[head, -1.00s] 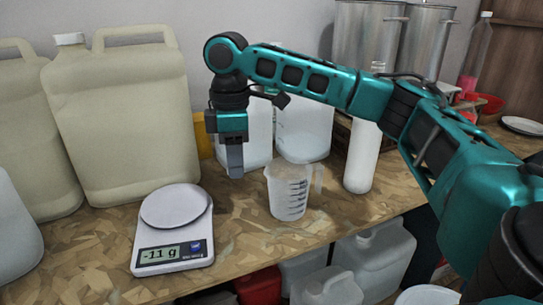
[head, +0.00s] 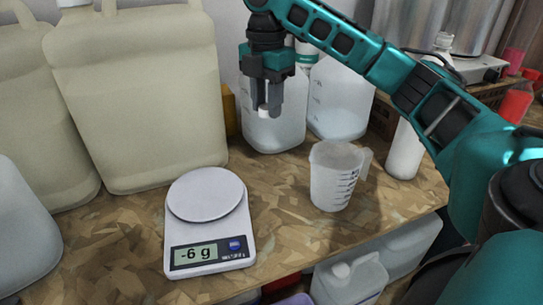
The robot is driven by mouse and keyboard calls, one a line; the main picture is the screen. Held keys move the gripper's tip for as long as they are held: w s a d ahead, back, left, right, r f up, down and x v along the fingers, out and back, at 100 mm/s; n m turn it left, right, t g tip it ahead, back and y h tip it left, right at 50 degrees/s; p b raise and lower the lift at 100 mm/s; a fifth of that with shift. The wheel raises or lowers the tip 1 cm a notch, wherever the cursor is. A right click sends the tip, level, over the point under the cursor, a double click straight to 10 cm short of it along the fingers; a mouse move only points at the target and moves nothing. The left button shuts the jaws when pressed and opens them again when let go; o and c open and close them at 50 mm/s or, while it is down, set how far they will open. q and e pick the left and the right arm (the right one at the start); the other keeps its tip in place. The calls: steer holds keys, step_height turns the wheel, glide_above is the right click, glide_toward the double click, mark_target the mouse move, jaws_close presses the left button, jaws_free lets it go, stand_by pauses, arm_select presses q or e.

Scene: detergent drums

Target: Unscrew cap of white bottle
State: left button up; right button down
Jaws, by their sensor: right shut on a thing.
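A tall white bottle (head: 404,152) stands upright at the right of the bench. My right arm crosses in front of its middle. A pale neck (head: 443,42) shows above the arm and seems to belong to this bottle; I see no clear cap on it. My right gripper (head: 266,108) points down, left of the bottle and apart from it. It is shut on a small white piece (head: 264,113) that looks like a cap, in front of a translucent jug (head: 275,133). My left gripper is out of view.
A scale (head: 208,215) reading -6 g and a measuring jug (head: 335,178) stand in front. Large beige drums (head: 140,100) fill the left. Another translucent jug (head: 340,100) stands behind the measuring jug. The bench between scale and measuring jug is clear.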

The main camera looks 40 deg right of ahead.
mark_target(267, 171)
step_height(267, 171, down, 15)
steer(key=shift+r, duration=0.1)
stand_by(0.3)
steer(key=c, duration=0.8)
jaws_free()
steer(key=shift+o, duration=0.2)
